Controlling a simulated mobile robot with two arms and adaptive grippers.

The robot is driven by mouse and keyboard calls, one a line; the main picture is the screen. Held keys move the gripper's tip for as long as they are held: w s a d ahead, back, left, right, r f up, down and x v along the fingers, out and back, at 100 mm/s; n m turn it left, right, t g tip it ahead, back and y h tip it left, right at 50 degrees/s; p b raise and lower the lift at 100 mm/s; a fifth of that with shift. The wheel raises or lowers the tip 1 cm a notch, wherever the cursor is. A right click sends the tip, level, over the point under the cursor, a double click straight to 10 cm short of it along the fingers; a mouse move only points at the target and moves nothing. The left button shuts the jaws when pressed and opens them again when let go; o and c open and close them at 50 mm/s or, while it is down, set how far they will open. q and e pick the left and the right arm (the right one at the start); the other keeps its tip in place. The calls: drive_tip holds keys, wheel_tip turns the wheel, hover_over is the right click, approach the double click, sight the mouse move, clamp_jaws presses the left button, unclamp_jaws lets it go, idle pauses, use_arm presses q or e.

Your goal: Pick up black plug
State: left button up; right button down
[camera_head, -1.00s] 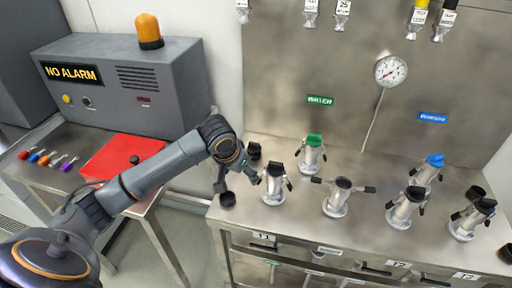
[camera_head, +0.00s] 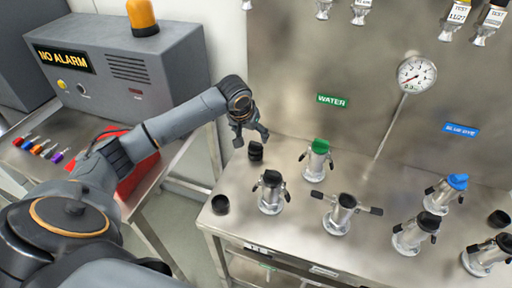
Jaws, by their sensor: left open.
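A loose black plug (camera_head: 256,152) stands on the steel bench at its back left, near the wall panel. My left gripper (camera_head: 252,139) is open and empty, with its fingers pointing down just above this plug; I cannot tell if they touch it. A second loose black plug (camera_head: 220,204) sits near the bench's front left corner. A third loose black plug (camera_head: 498,218) is at the far right. Black tops also show on metal fittings, such as the left fitting (camera_head: 270,196) and the middle fitting (camera_head: 340,216).
A green-topped fitting (camera_head: 317,160) stands under the WATER label (camera_head: 332,100). A blue-topped fitting (camera_head: 446,192) is at the right. A gauge (camera_head: 416,74) is on the wall. A grey NO ALARM box (camera_head: 125,75) and red case (camera_head: 138,178) are at the left.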

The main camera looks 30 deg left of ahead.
sight(255, 143)
use_arm(q)
drive_tip(key=x, duration=0.2)
drive_tip(key=shift+w+f, duration=0.2)
drive_tip(key=shift+f, duration=0.1)
drive_tip(key=shift+w+f, duration=0.15)
drive_tip(key=shift+f, duration=0.1)
drive_tip(key=shift+w+a+f+p, duration=0.1)
drive_tip(key=shift+w+f+p, duration=0.25)
drive_tip(key=shift+f, duration=0.25)
drive_tip(key=x, duration=0.3)
drive_tip(key=shift+f, duration=0.1)
drive_tip(key=shift+w+f, duration=0.1)
drive_tip(key=shift+f, duration=0.1)
drive_tip(key=shift+c, duration=0.9)
drive_tip(key=c, duration=1)
use_arm(e)
drive_tip(key=shift+w+r, duration=0.35)
drive_tip(key=shift+r, duration=0.2)
